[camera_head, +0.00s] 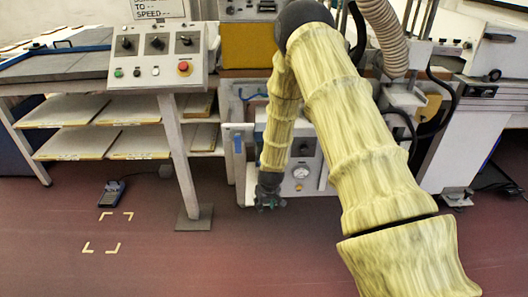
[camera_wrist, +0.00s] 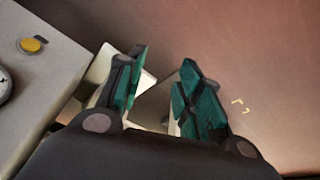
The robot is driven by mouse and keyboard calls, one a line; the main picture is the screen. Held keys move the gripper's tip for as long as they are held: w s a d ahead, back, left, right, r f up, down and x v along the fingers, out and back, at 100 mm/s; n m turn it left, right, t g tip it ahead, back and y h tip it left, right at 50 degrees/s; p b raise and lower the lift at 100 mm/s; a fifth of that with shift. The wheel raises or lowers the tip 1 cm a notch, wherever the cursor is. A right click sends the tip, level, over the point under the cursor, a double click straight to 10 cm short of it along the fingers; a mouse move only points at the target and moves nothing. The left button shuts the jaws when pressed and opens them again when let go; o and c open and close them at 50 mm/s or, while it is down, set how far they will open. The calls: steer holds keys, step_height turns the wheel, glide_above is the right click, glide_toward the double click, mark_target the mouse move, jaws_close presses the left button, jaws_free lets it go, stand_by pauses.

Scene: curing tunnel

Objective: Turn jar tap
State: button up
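I cannot make out a jar or its tap for certain in either view. My gripper (camera_head: 270,200) hangs down at the end of my yellow-sleeved arm, in front of the low white cabinet (camera_head: 313,171) and above the floor. In the wrist view my gripper (camera_wrist: 163,82) has its two teal-padded fingers spread apart, with no held object visible. A pale shape (camera_wrist: 104,66) shows behind the left finger, and I cannot tell what it is. My arm hides part of the cabinet front.
The cabinet front has a round gauge (camera_head: 300,172) and a yellow button (camera_wrist: 32,46). A blue handle (camera_head: 238,143) is beside it. A control box (camera_head: 157,55) with a red button stands on a post (camera_head: 178,155). A small dark device (camera_head: 111,193) lies on the floor near corner marks.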

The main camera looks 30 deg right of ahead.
steer(key=w+d+r+t+p, duration=0.1)
steer(key=w+d+r+p, duration=0.3)
steer(key=r, duration=0.5)
steer(key=w+d+r+p, duration=0.35)
steer(key=w+r, duration=0.25)
steer(key=r, duration=0.3)
steer(key=shift+d+x, duration=0.2)
steer(key=shift+x, duration=5.4)
steer(key=shift+s, duration=0.15)
jaws_close()
